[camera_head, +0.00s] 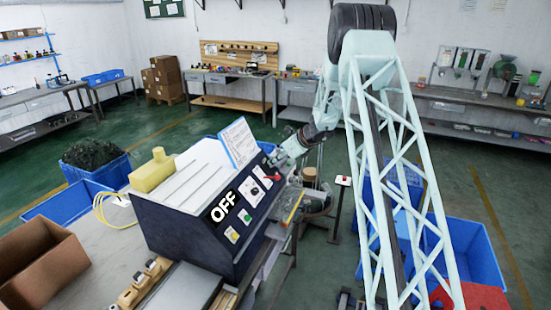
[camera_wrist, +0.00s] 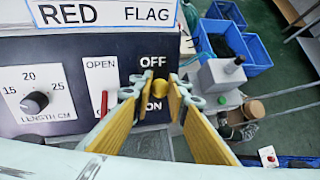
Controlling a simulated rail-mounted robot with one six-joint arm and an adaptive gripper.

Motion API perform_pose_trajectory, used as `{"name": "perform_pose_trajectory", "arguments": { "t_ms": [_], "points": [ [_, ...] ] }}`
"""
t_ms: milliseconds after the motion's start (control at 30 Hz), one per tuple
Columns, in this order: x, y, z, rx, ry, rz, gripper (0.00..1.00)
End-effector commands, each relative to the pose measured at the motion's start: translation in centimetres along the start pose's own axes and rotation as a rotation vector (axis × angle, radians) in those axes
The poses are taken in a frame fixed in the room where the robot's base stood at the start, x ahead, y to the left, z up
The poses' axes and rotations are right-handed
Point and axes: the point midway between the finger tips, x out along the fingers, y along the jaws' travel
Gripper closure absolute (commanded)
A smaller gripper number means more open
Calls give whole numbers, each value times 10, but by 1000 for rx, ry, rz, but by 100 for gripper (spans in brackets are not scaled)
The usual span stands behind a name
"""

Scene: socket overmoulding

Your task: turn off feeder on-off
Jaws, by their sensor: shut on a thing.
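The feeder is a box with a dark front panel (camera_head: 190,232) and a white ribbed top (camera_head: 190,187). The fingers hide part of the knob's surround and the ON label. In the head view my gripper (camera_head: 278,160) is at the panel's far right end, and the knob cannot be made out there.
Left of the knob are a red lever (camera_wrist: 104,103) under OPEN and a LENGTH CM dial (camera_wrist: 35,102). A RED FLAG sign (camera_wrist: 100,13) stands above. Blue bins (camera_head: 478,255) stand on the floor at right. A cardboard box (camera_head: 45,262) is at lower left.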

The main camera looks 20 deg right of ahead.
Motion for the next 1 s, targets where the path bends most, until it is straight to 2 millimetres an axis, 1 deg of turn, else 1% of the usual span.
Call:
{"name": "perform_pose_trajectory", "arguments": {
  "t_ms": [33,100,667,1000],
  "points": [
    [-2,0,4,-4,7,0,96],
    [-2,0,5,-6,20,-2,96],
    [0,2,10,-31,118,-15,96],
    [2,2,10,-38,155,-21,96]
  ]
}}
